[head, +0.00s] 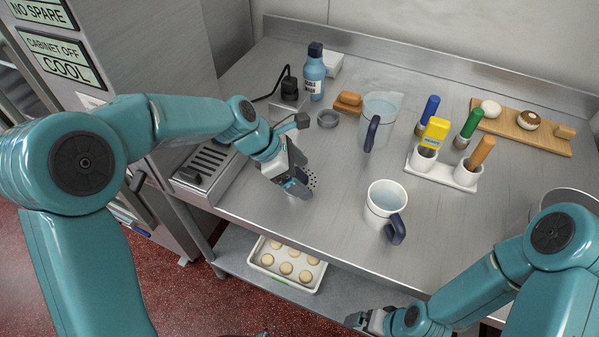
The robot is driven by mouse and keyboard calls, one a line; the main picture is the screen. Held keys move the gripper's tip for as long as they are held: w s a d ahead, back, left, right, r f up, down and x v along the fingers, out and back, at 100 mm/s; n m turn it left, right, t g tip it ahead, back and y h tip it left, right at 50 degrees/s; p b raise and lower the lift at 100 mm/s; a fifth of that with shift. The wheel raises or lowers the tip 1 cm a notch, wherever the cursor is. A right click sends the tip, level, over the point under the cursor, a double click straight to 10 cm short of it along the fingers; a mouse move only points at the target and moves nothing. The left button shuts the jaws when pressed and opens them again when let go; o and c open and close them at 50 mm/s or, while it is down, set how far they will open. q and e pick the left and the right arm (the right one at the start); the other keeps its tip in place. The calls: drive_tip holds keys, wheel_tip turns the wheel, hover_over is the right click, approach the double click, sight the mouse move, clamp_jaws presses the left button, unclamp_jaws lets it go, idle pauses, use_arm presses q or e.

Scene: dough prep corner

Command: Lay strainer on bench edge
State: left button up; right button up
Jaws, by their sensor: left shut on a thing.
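My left gripper (296,186) is low over the left part of the steel bench (340,215), near its front edge. It is shut on a small grey perforated metal piece, which looks like the strainer (312,178). The gripper hides most of it, and only the dotted part shows at the right of the fingers. I cannot tell whether it touches the bench. My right gripper (368,321) is at the bottom, in front of the bench, partly hidden by its own arm. Its fingers are too unclear to read.
A white mug (383,203) and a clear jug (380,118) stand right of the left gripper. A slotted metal box (207,165) is to its left. A tray of dough pieces (256,252) sits on the lower shelf.

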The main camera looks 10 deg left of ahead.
use_arm(q)
drive_tip(key=shift+s, duration=0.1)
drive_tip(key=shift+f, duration=0.15)
drive_tip(key=o, duration=0.8)
drive_tip(key=shift+r, duration=0.2)
drive_tip(key=v, duration=1.2)
drive_tip(key=shift+f, duration=0.1)
